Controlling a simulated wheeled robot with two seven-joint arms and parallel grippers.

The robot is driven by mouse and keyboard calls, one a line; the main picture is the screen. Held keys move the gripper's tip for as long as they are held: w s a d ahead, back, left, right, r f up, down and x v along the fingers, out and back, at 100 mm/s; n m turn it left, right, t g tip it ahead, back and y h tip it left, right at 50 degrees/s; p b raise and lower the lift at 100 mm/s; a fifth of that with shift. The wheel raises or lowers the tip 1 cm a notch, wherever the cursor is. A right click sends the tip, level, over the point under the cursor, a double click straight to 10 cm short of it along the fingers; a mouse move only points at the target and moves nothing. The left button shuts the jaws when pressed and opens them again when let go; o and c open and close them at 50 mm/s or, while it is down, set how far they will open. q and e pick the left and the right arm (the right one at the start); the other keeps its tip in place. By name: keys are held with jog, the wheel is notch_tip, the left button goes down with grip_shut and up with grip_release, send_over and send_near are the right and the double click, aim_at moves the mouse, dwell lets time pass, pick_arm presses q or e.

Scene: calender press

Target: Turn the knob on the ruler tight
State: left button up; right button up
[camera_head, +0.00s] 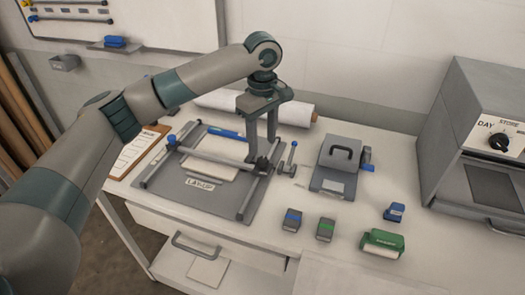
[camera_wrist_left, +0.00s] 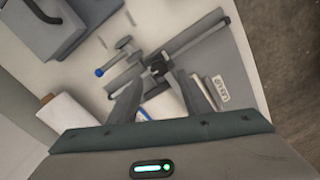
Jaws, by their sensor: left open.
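The ruler bar (camera_head: 215,156) lies across a flat grey press board (camera_head: 205,197), over white sheets. My right gripper is not in view.
A lever with a blue ball (camera_head: 293,144) stands right of the board. A grey handled device (camera_head: 341,165), several small blocks and a green box (camera_head: 382,243) lie further right. A grey oven-like machine (camera_head: 480,140) stands far right. A paper roll (camera_head: 295,110) lies behind.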

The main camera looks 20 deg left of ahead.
aim_at(262, 160)
pick_arm(q)
jog(key=shift+f+p, duration=0.5)
jog(key=shift+f, duration=2.4)
jog(key=c, duration=1.1)
